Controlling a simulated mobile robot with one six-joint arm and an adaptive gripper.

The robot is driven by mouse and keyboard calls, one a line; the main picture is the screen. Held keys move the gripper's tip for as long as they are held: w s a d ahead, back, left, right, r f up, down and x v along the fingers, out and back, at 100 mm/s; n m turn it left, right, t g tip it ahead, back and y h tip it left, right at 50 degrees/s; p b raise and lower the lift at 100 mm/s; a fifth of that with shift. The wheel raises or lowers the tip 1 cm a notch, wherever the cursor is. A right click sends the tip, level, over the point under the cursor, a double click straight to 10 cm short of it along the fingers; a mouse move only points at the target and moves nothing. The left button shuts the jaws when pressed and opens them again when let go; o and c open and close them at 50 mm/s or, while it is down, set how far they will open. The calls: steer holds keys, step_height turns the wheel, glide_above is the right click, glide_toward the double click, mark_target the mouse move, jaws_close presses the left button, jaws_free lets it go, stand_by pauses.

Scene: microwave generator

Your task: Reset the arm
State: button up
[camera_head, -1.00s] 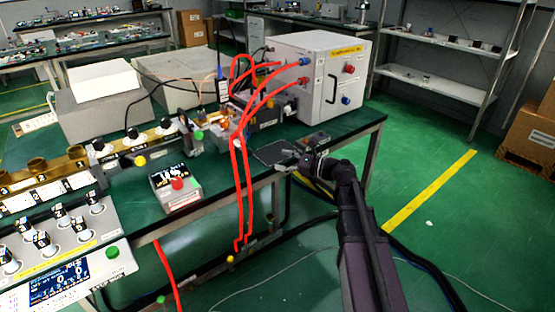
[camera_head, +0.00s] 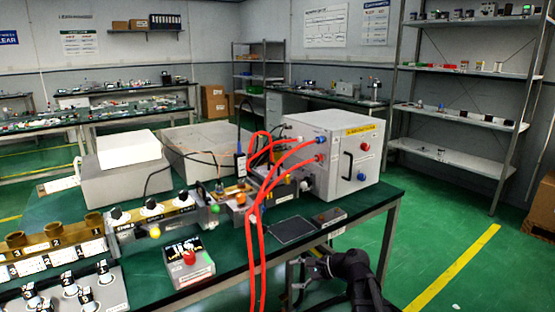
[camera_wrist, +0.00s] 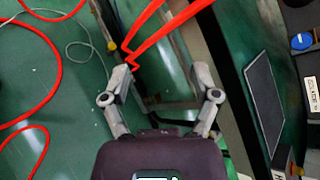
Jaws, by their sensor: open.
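My gripper (camera_head: 298,272) is low at the front edge of the green-topped table (camera_head: 362,209), beside the hanging red hoses (camera_head: 258,255). In the wrist view my gripper (camera_wrist: 165,82) has its two fingers spread apart, with nothing held between them. Red hoses (camera_wrist: 165,25) run just beyond the fingertips in that view; I cannot tell whether they touch. My dark arm enters from the bottom of the head view, right of the table's front.
A white generator box (camera_head: 335,155) with red hoses stands on the table. A black pad (camera_head: 292,230) and a small control box (camera_head: 329,217) lie near the front edge. A box with a red button (camera_head: 188,260) sits left. Green floor (camera_head: 440,235) at right is clear.

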steer(key=s+d+f+n+g+h, duration=0.4)
steer(key=s+d+f+n+h, duration=0.6)
steer(key=s+d+n+h, duration=0.25)
step_height(320, 180, up, 24)
steer(key=a+p, duration=0.1)
steer(key=p, duration=2.3)
steer(key=shift+s+r+y, duration=0.2)
steer(key=shift+s+y, duration=0.15)
steer(key=shift+n, duration=0.25)
stand_by(0.9)
